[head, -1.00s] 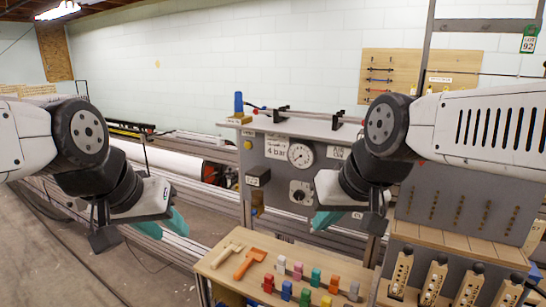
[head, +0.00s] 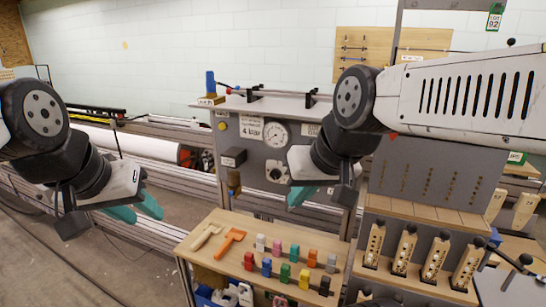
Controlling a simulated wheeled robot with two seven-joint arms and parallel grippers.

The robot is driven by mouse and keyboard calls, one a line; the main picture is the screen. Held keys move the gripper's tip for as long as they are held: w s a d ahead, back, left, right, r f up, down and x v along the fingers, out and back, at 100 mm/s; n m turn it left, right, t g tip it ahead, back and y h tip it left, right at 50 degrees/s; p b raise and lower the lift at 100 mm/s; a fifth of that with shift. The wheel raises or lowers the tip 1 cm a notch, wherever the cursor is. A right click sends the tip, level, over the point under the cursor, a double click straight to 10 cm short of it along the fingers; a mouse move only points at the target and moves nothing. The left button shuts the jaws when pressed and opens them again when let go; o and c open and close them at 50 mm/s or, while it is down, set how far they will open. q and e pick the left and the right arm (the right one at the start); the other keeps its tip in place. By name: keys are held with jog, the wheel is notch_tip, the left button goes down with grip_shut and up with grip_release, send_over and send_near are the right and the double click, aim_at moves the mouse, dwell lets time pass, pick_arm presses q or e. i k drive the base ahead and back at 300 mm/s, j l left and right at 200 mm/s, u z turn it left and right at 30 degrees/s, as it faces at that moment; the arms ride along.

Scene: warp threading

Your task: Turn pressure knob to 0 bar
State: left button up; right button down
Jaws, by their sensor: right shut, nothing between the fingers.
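The pressure knob (head: 275,173) is a small dark dial on a pale plate on the grey panel. A round white gauge (head: 276,134) sits above it, beside a label reading "4 bar" (head: 251,128). The gauge needle is too small to read. My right gripper (head: 301,196) has teal fingertips together with nothing between them. In the picture it lies just below and right of the knob, and I see no contact. My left gripper (head: 136,209) is apart from the panel, at the left, with its two teal fingers spread and empty.
A wooden bench (head: 205,262) below holds two hammer-like tools and several coloured pegs. A dark box (head: 232,157) juts from the panel left of the knob. A pegboard unit (head: 432,180) stands at the right. A white roll (head: 150,146) lies behind my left gripper.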

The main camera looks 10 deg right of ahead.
aim_at(275, 174)
jog(key=j+z, duration=0.3)
jog(key=j, duration=0.4)
jog(key=j+z, duration=0.3)
jog(key=j, duration=0.4)
